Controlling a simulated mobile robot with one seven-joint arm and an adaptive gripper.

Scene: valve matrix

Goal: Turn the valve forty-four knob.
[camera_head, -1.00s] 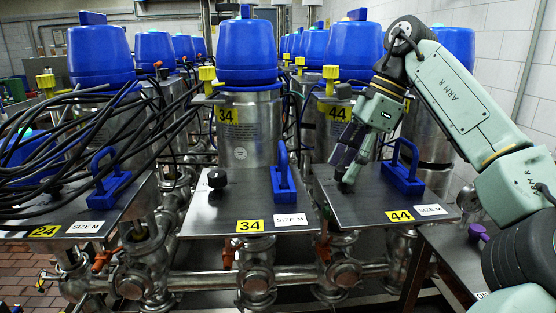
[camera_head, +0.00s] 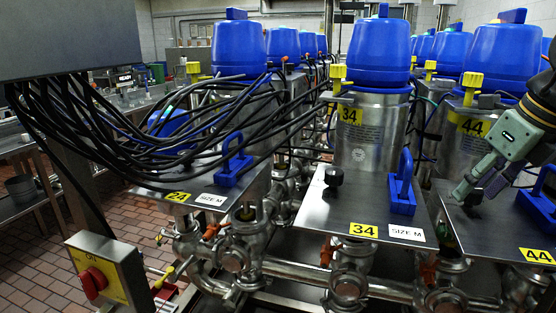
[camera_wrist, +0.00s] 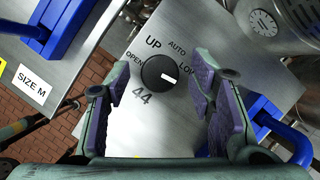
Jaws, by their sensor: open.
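The valve forty-four knob (camera_wrist: 158,72) is round and black with a white mark pointing right, slightly downward, in the wrist view. It sits on a steel plate (camera_wrist: 150,125) printed OPEN, UP, AUTO, a partly covered "LO" word and 44. My gripper (camera_wrist: 161,84) is open, with one finger left and one right of the knob; both look apart from it. In the head view my gripper (camera_head: 470,193) is over the left part of the plate with the yellow 44 label (camera_head: 537,255); the knob is not clearly visible there.
Blue handles stand near: plate 44's handle (camera_head: 540,200) right of my gripper, and plate 34's handle (camera_head: 402,187) left. Plate 34 has its own black knob (camera_head: 333,176). Blue-topped valves (camera_head: 380,48) rise behind.

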